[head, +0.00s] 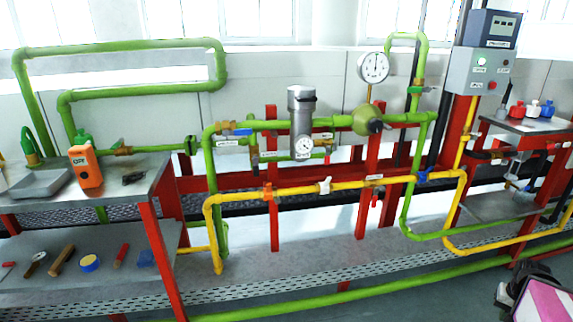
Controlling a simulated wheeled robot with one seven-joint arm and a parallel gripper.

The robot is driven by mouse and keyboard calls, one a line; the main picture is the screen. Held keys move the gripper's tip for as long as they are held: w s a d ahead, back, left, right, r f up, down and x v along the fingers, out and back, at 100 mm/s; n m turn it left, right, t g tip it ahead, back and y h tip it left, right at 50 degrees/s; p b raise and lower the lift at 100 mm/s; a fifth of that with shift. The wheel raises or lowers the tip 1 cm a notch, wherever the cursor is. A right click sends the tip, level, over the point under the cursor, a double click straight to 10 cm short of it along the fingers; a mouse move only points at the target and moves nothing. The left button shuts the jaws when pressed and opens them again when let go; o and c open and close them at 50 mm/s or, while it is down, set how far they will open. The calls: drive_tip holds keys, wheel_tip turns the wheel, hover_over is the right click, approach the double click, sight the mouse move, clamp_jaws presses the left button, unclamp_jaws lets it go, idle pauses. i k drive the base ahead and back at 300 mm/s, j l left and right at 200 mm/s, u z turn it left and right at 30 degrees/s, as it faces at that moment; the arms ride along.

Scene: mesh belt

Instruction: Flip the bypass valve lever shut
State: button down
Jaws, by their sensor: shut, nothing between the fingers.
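Several valve levers show in the head view, and I cannot tell which one is the bypass valve lever. A blue lever (240,131) lies along the upper green pipe. On the yellow pipe (295,190) sit an orange valve handle (267,191), a white lever (324,186) and a blue handle (422,177). A red lever (375,201) hangs below that pipe. Small label plates are too small to read. My gripper (534,270) is at the lower right corner, dark, shut and empty, well apart from the pipes and levers.
A left bench (150,168) holds an orange device (86,166) and a grey tray (40,184), with tools on its lower shelf. A grey filter housing (302,120), a gauge (373,67) and a control box (478,72) stand along the pipes. Red posts rise between the pipes.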

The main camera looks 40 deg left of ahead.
sight(255, 167)
drive_tip(key=j+u, duration=0.1)
drive_tip(key=u, duration=0.35)
drive_tip(key=j+u, duration=0.15)
drive_tip(key=u, duration=0.25)
drive_tip(key=j+u, duration=0.1)
drive_tip(key=u, duration=0.35)
drive_tip(key=j+u, duration=0.1)
drive_tip(key=u, duration=0.3)
drive_tip(key=j+u, duration=0.1)
drive_tip(key=u, duration=0.35)
